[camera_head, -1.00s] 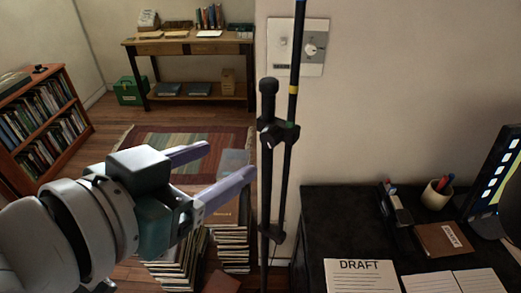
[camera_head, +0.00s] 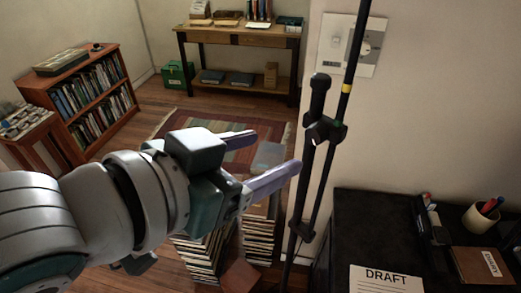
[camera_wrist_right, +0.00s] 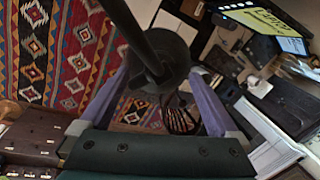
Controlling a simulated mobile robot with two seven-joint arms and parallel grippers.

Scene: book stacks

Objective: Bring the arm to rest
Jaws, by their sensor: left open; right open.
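My left gripper (camera_head: 277,150) reaches in from the left in the head view, its two lilac fingers apart and nothing between them. It is left of a black stand (camera_head: 318,130) with a clamp and a thin rod; its lower fingertip appears close to the stand, but I cannot tell the gap. My right gripper (camera_wrist_right: 160,75) shows only in the right wrist view, with its lilac fingers spread. A black pole with a round collar (camera_wrist_right: 158,62) runs between them in the picture; I cannot tell whether it lies between the fingers in depth.
Book stacks (camera_head: 203,258) stand on the floor below the left gripper. A black desk (camera_head: 375,225) with a DRAFT sheet (camera_head: 385,280) and pen cup (camera_head: 482,215) is at right. A bookcase (camera_head: 95,95) is at left; a wooden table (camera_head: 235,37) stands behind the rug (camera_head: 180,122).

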